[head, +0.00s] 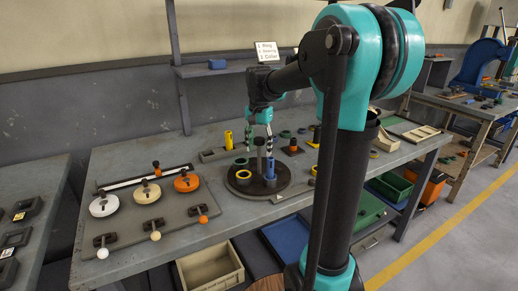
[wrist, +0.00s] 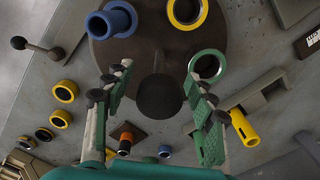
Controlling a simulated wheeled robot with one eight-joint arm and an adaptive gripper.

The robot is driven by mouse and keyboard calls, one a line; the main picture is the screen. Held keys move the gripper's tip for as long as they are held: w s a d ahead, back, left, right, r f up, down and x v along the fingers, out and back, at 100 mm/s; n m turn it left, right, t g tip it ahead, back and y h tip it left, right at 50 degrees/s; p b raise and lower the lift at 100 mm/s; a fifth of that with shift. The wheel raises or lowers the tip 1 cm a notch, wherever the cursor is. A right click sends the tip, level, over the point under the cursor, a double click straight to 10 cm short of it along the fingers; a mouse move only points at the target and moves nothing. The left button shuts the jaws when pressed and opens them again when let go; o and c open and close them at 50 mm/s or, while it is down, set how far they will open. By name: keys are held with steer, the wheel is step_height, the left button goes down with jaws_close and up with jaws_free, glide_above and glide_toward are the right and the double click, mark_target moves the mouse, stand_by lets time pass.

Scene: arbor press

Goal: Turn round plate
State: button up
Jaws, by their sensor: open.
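The round plate (head: 257,191) is a dark disc on the workbench, and its brown face also shows in the wrist view (wrist: 145,48). It carries a blue flanged tube (head: 270,170), a yellow ring (head: 243,175) and a green ring (wrist: 207,66). My gripper (head: 260,149) is open above the plate, pointing down. In the wrist view its green-padded fingers (wrist: 157,78) are spread on either side of the knob. I cannot tell whether they touch it.
A yellow tube (wrist: 243,127) stands on a grey block beside the plate. A lever with a black ball (wrist: 19,43) lies near the rim. Several loose rings lie on the bench. A panel with white, cream and orange dials (head: 144,193) is to the left. My arm hides part of the bench.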

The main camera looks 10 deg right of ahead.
steer(key=shift+f, duration=0.25)
jaws_close()
stand_by(0.3)
